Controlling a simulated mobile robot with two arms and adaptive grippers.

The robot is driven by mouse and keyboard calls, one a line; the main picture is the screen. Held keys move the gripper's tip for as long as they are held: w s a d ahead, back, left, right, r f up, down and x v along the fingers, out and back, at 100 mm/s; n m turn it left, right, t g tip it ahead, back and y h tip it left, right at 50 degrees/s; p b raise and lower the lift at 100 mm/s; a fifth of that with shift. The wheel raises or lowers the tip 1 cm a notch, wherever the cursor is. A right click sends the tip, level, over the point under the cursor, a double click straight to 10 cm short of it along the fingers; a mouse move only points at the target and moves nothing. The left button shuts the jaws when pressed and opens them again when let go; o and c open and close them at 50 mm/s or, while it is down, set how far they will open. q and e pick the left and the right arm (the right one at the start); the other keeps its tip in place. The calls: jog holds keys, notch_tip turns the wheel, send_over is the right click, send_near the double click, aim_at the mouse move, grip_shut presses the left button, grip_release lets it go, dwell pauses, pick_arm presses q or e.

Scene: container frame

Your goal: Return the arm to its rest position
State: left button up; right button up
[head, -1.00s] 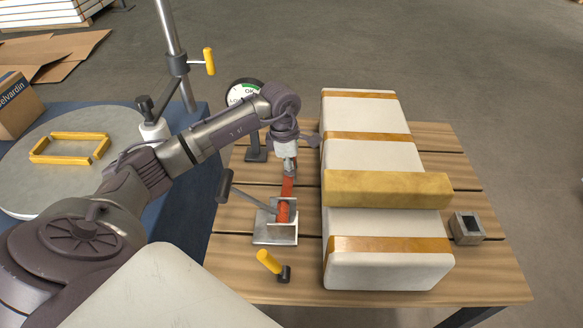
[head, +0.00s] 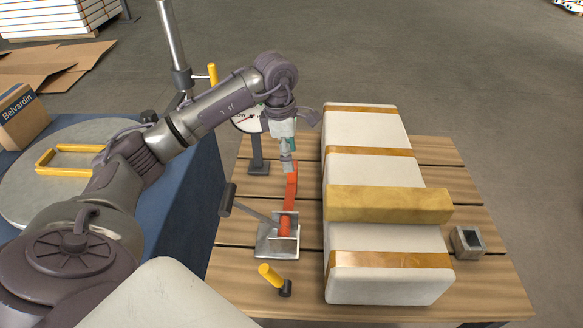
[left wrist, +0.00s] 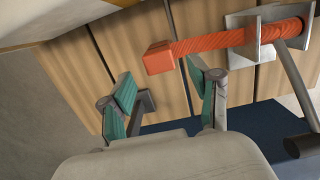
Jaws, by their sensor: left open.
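My left arm comes in from the left in the head view. Its gripper (head: 288,160) points down above the far end of the orange-red strap (head: 291,188). In the left wrist view my left gripper (left wrist: 162,88) is open, its teal-padded fingers spread with nothing between them. The strap (left wrist: 215,43) shows beyond the fingertips, its free end apart from them. The strap runs into a metal ratchet bracket (head: 265,250) with a dark-handled lever. My right gripper is not in view.
A long white padded block (head: 375,230) with orange bands and a yellow bar (head: 390,204) lies right of the gripper on the wooden table (head: 225,285). A round gauge on a stand (head: 258,155) is close behind the arm. A yellow-handled clamp (head: 270,275) stands in front.

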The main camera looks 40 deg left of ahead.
pick_arm(q)
jog(key=shift+a+r, duration=0.1)
jog(key=shift+r, duration=0.85)
jog(key=shift+s+r, duration=0.1)
jog(key=shift+r, duration=0.05)
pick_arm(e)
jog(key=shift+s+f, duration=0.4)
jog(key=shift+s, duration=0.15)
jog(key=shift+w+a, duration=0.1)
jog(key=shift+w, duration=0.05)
